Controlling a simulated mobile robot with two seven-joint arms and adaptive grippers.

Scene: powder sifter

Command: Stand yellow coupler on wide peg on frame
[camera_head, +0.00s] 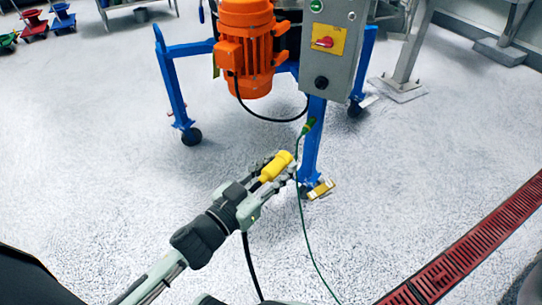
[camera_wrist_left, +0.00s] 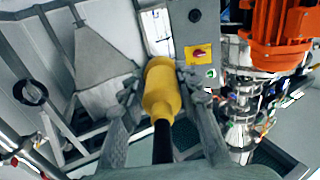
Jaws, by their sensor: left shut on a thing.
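The yellow coupler (camera_head: 276,166) is between the fingers of my left gripper (camera_head: 279,170), which is shut on it and holds it above the floor, tilted. In the left wrist view, the coupler (camera_wrist_left: 161,88) sits between both fingers of the left gripper (camera_wrist_left: 162,86), with its black cable end (camera_wrist_left: 163,140) towards the camera. The blue frame (camera_head: 312,150) stands just beyond the gripper, with one leg right by the fingertips. I cannot make out the wide peg on it. My right gripper is not in view.
The frame carries an orange motor (camera_head: 246,45) and a grey control box (camera_head: 327,45). A yellow piece (camera_head: 321,189) is at the near leg's foot. A thin green cable (camera_head: 301,200) hangs down near my gripper. A red floor grate (camera_head: 465,245) is at right.

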